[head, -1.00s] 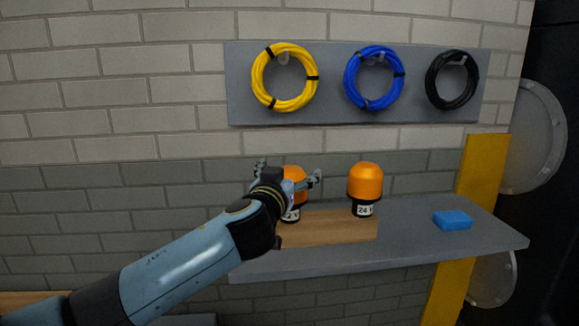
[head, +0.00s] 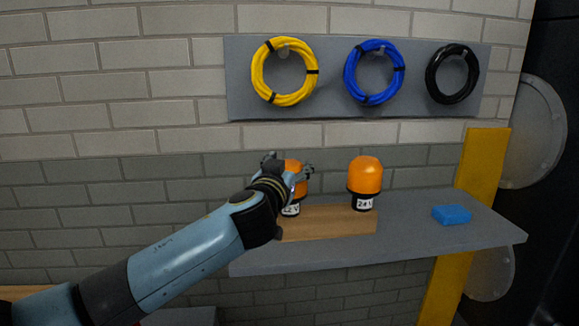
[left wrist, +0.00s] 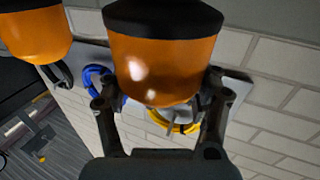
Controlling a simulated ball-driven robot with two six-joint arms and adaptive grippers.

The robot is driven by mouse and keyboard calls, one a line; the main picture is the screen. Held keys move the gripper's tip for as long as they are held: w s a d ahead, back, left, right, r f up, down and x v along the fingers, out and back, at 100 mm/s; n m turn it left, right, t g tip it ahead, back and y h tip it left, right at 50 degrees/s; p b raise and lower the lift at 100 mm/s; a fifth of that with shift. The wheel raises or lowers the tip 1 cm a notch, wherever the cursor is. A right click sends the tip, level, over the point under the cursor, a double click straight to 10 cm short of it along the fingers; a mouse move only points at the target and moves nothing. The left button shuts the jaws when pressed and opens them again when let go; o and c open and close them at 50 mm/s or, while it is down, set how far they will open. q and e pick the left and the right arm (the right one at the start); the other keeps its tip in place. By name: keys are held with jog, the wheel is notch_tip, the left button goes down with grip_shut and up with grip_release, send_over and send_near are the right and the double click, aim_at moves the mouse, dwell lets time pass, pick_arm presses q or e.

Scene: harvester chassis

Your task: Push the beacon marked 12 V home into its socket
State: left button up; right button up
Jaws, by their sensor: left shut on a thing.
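The left orange-domed beacon (head: 291,209) stands upright at the left part of a wooden block (head: 330,224); its white label is partly hidden and shows "2 V". My left gripper (head: 289,170) is shut on its orange dome, one finger on each side. In the left wrist view the gripped beacon (left wrist: 163,65) appears upside down between the fingers. The 24 V beacon (head: 365,180) stands upright on the block to the right; it also shows in the left wrist view (left wrist: 36,32). The sockets are hidden, so I cannot tell how deep the beacons sit. My right gripper is out of view.
The block lies on a grey shelf (head: 420,238) against a brick wall. A blue block (head: 451,214) lies at the shelf's right. Yellow (head: 284,96), blue (head: 350,85) and black (head: 434,80) cable coils hang on a grey panel above. A yellow post (head: 487,160) stands at right.

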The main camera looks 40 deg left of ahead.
pick_arm(q)
jog(key=shift+c, duration=0.8)
jog(key=shift+r, duration=0.15)
jog(key=shift+w+r, duration=0.1)
jog(key=shift+r, duration=0.05)
jog(key=shift+r+p, duration=1.4)
jog(key=shift+r, duration=0.4)
jog(key=shift+r+p, duration=0.65)
jog(key=shift+r, duration=0.35)
jog(key=shift+f, duration=0.15)
